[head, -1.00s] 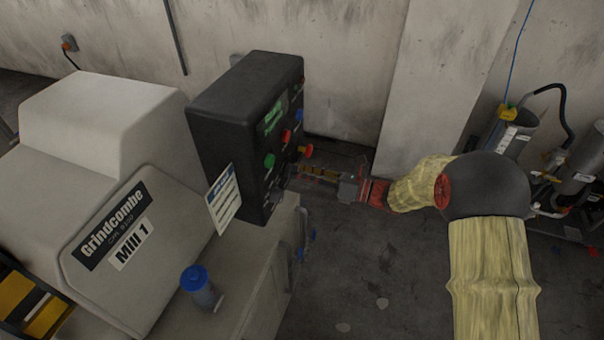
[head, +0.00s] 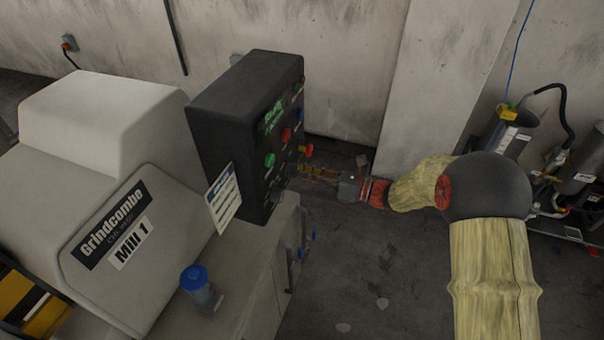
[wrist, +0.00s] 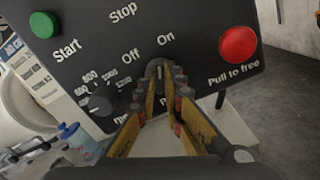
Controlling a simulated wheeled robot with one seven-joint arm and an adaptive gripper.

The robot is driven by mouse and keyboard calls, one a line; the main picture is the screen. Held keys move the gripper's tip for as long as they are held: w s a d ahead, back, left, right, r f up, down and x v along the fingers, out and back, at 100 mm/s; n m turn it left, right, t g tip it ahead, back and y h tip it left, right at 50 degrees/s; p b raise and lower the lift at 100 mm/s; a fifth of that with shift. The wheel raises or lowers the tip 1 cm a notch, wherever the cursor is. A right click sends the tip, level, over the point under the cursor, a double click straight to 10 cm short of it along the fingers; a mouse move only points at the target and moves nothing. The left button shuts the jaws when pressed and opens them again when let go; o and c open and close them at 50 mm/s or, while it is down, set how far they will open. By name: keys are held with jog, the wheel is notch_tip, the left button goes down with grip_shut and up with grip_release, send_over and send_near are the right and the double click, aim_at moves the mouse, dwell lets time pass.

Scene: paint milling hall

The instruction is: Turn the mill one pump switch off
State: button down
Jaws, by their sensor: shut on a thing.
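The mill one pump switch is a small dark knob (wrist: 158,70) on the black control panel (wrist: 95,70), below the Off and On labels. In the wrist view both fingertips of my gripper (wrist: 159,78) are closed around it, one on each side. The fingers hide most of the knob and its lower label, so I cannot tell which way it points. In the head view my gripper (head: 318,174) reaches the panel's front from the right; the switch is hidden there. The panel box (head: 228,115) stands on the machine marked Mill 1 (head: 130,245).
A red pull-to-free button (wrist: 238,44) sits right of my fingers. A green start button (wrist: 43,25) and a speed dial (wrist: 100,104) are to the left. A blue-capped container (head: 197,285) stands on the mill. Open floor (head: 380,280) lies right of the mill.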

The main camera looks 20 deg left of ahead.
jog(key=n+b, duration=0.5)
jog(key=n, duration=0.5)
jog(key=shift+n+b, duration=0.35)
jog(key=shift+n, duration=0.05)
dwell(0.4)
jog(key=c, duration=1.9)
grip_release()
jog(key=d, duration=0.8)
jog(key=s+d, duration=0.1)
jog(key=d, duration=0.3)
jog(key=shift+w, duration=0.1)
